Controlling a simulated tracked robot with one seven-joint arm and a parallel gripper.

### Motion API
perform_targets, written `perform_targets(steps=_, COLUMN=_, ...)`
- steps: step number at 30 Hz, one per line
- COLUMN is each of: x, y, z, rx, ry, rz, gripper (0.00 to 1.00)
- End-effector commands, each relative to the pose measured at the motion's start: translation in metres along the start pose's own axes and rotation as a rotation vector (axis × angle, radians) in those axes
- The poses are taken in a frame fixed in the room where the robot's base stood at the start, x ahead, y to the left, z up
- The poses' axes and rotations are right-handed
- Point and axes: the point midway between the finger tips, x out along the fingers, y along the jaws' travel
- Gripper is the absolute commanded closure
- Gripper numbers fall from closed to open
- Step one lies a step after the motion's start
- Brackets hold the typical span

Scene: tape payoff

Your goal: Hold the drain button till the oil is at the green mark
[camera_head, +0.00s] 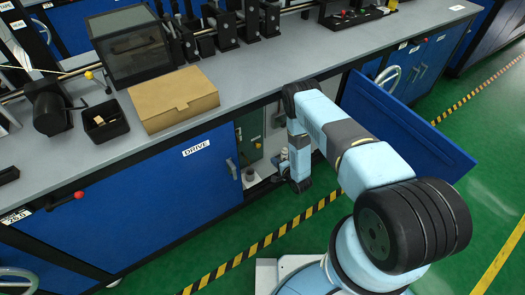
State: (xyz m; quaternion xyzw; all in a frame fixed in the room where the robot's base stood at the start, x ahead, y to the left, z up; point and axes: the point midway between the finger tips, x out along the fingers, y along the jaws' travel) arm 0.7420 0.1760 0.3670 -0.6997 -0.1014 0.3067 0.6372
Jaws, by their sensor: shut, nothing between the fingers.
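My arm reaches down to the open cabinet bay under the bench. My gripper (276,178) is small and partly hidden by my wrist at the bay's lower front, and it is shut and empty. Inside the bay stands a dark green unit (250,128) with a small pale mark on its front. A small dark cylindrical part (249,174) shows low in the bay, left of my gripper. I cannot make out the drain button, the oil level or the green mark at this size. Whether my gripper touches anything is unclear.
A blue door (405,125) stands open to the right of my arm. The blue DRIVE door (160,190) left of the bay is shut. A cardboard box (173,98) and a black bin (105,121) sit on the grey bench. Striped tape (262,243) crosses the green floor.

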Motion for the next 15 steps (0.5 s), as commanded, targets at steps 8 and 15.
perform_targets(steps=8, x=0.049, y=0.0, z=0.001, rx=-0.003, ry=-0.002, rz=-0.002, gripper=1.0)
perform_targets(steps=15, x=0.09, y=-0.002, z=0.002, rx=-0.002, ry=-0.002, rz=-0.002, gripper=1.0)
